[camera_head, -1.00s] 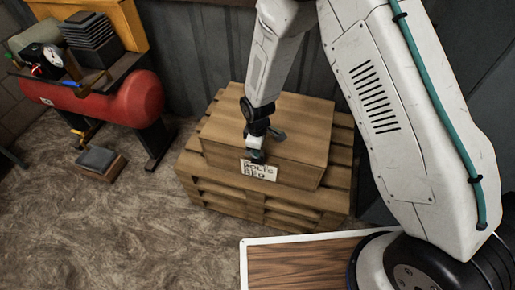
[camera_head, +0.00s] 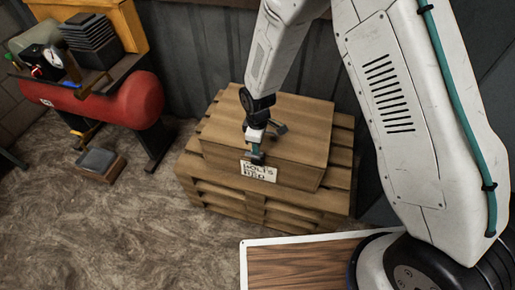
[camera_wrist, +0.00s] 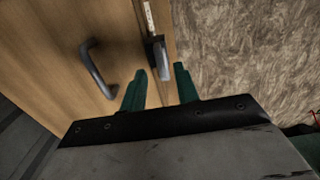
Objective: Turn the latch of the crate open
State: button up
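The wooden crate (camera_head: 290,122) sits on a pallet and has a paper label (camera_head: 259,171) on its front. Its lid, with a dark bar handle (camera_wrist: 97,70), fills the left of the wrist view. The latch (camera_wrist: 160,60), a grey metal piece, is at the crate's front edge in the wrist view. My gripper (camera_head: 255,155) is over the crate's front edge, just above the label. In the wrist view its two green fingers (camera_wrist: 160,82) stand apart, with the latch ahead of and between their tips. I cannot tell whether they touch it.
The wooden pallet (camera_head: 215,190) stands under the crate by the metal wall. A red compressor tank (camera_head: 110,100) is at the left, with a small box (camera_head: 100,163) on the floor beside it.

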jog(key=shift+r, duration=2.05)
jog(key=s+d+r+m, duration=0.4)
jog(key=s+d+r, duration=0.3)
jog(key=s+r, duration=0.2)
jog(key=s+d+r+m+t, duration=0.1)
jog(key=s+d+r+m, duration=0.4)
jog(key=r, duration=0.9)
jog(key=s+d+r+m, duration=0.5)
jog(key=s+d+r, duration=0.6)
jog(key=s, duration=0.2)
jog(key=shift+r, duration=0.3)
jog(key=shift+s, duration=0.15)
